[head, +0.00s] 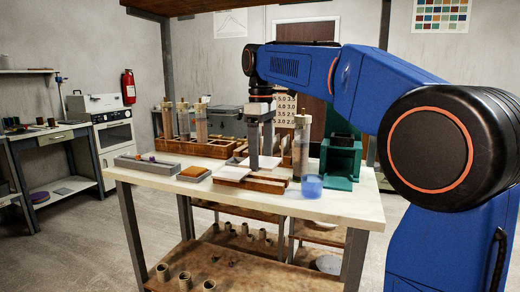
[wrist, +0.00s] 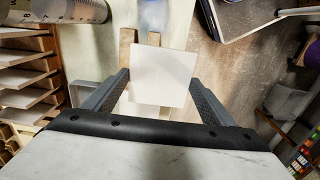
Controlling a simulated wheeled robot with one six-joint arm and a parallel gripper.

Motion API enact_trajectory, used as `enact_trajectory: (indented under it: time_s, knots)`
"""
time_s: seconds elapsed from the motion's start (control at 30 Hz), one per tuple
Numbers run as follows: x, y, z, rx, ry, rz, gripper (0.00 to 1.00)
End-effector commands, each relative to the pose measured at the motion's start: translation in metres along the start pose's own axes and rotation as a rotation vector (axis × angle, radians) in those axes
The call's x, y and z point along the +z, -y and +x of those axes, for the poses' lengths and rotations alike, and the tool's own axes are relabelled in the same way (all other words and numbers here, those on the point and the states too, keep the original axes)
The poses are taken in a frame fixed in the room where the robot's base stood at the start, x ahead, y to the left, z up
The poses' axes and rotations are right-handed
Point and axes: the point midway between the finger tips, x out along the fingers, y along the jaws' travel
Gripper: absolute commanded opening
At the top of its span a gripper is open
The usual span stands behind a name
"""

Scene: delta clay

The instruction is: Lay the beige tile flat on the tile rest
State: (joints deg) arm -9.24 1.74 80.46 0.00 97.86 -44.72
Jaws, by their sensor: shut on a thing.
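My gripper (wrist: 160,79) is shut on the beige tile (wrist: 163,70), a pale square plate that spans between the two fingers in the wrist view. In the head view my gripper (head: 261,162) points down over the worktable, and the tile (head: 265,162) shows as a pale patch at the fingertips. The tile rest, a pair of wooden bars (head: 264,184), lies on the table under the gripper. Its bars (wrist: 127,48) also show beyond the tile in the wrist view. The tile hides part of the rest. I cannot tell whether they touch.
A green stand (head: 341,158) is at the right. Wooden racks stand behind.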

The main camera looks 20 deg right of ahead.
Motion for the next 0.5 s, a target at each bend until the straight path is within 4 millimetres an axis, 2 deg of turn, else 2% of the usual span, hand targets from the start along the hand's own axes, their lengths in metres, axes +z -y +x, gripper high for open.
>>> enact_trajectory:
  time_s: [0.5]
  knots:
    - [0.0, -0.019, 0.027, 0.001, -0.001, 0.0, 0.47]
